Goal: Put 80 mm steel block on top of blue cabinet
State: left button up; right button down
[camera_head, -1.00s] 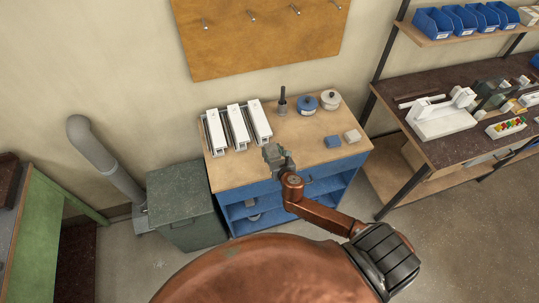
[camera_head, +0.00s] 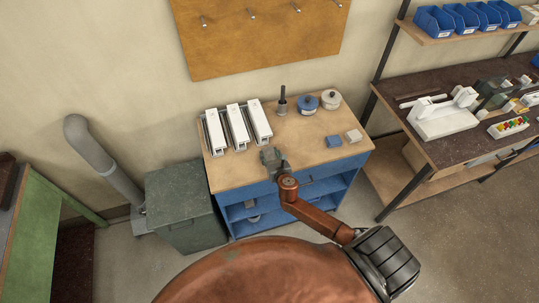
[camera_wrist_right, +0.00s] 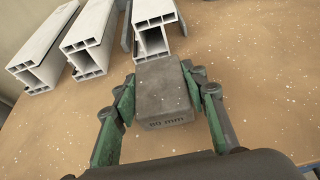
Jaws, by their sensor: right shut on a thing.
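My right gripper (camera_head: 271,157) is over the front part of the blue cabinet's wooden top. In the right wrist view its green-padded fingers are shut on the 80 mm steel block (camera_wrist_right: 163,98), a grey block with "80 mm" marked on its near face. I cannot tell whether the block touches the top. The blue cabinet (camera_head: 232,193) has a light wooden top, a blue front and open shelves below. My left gripper is not in view.
Several white profiles (camera_head: 236,126) stand behind the gripper on the top; they also show in the right wrist view (camera_wrist_right: 88,38). A blue pot (camera_head: 307,104), a white pot (camera_head: 330,99) and small blue (camera_head: 333,141) and pale (camera_head: 354,135) blocks are to the right. A dark green bin (camera_head: 182,200) stands left.

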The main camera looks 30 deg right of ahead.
jog(key=shift+f, duration=0.1)
jog(key=c, duration=1.2)
grip_release()
jog(key=shift+s+r, duration=0.25)
jog(key=p+v, duration=0.1)
jog(key=v, duration=1)
jog(key=shift+s+a, duration=0.1)
jog(key=shift+s, duration=0.15)
